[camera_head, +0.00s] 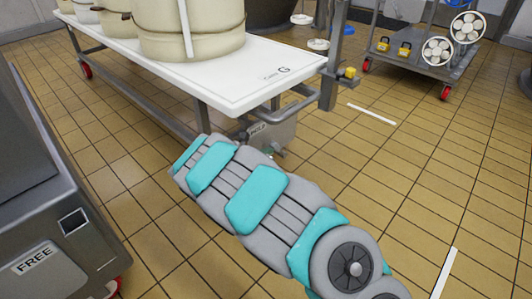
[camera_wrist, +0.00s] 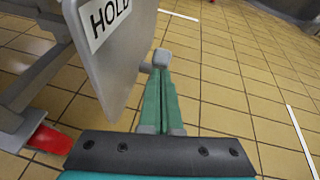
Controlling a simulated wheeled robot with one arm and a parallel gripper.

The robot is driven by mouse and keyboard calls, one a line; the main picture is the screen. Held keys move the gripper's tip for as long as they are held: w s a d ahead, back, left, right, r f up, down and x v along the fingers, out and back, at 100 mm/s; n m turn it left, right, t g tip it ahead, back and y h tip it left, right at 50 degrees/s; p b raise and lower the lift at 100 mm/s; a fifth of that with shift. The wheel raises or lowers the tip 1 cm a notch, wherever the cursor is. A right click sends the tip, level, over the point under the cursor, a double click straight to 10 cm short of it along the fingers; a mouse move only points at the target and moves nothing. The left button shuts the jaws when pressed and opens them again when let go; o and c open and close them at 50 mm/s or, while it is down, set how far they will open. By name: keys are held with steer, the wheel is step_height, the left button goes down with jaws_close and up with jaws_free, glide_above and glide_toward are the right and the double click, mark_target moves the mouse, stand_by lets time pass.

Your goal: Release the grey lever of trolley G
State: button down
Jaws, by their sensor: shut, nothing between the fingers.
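Trolley G (camera_head: 240,88) has a white top marked with a G and carries large cream vats. Below its near right end is a grey plate (camera_head: 272,138) with a small label. In the wrist view a grey plate (camera_wrist: 122,72) with a HOLD label (camera_wrist: 105,18) fills the upper left. My gripper (camera_wrist: 160,60) is shut and empty, its green fingers together just right of that plate. I cannot tell whether the fingertips touch it.
A grey unit with a FREE label (camera_head: 36,258) stands close at the left. A red caster part (camera_wrist: 48,140) shows at the wrist view's lower left. Tiled floor at the right is clear.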

steer(key=shift+w+d+r+g+y+p, duration=0.25)
steer(key=shift+r+p, duration=0.3)
steer(key=shift+p, duration=0.65)
steer(key=shift+w+d+r+g+y+p, duration=0.15)
steer(key=shift+w+d+r+g+p, duration=0.3)
steer(key=shift+p, duration=0.75)
steer(key=shift+w+d+r+p, duration=0.15)
steer(key=shift+w+r+p, duration=0.2)
steer(key=shift+p, duration=0.25)
steer(key=shift+f, duration=0.1)
